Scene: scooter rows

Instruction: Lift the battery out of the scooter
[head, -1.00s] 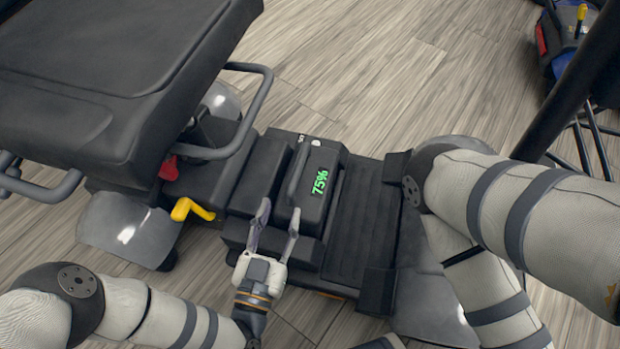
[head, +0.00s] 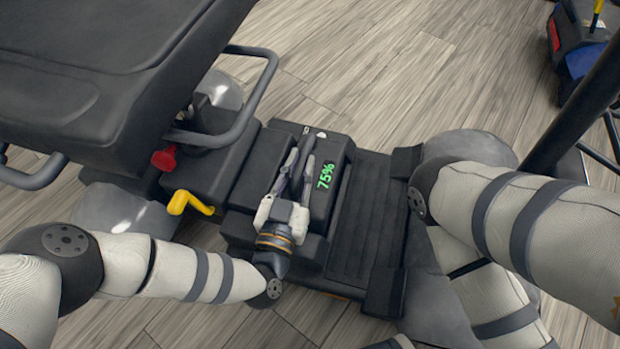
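The battery (head: 327,203) is a dark box with a green "75%" display, seated in the scooter (head: 262,165) between the seat and the footboard. Its black carry handle runs along the top, on the left side of the display. My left gripper (head: 301,160) reaches over the battery from the front, with its two fingers drawn close together along the handle. The fingers appear shut on the handle, which they partly hide. The battery still sits level with the parts around it. My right arm crosses the right side, and its gripper is not in view.
The scooter seat (head: 80,70) with its grey armrest bar fills the upper left. A yellow lever (head: 190,203) and a red knob (head: 164,158) stick out left of the battery. A dark pole (head: 575,110) stands at right. Wooden floor (head: 400,70) behind is clear.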

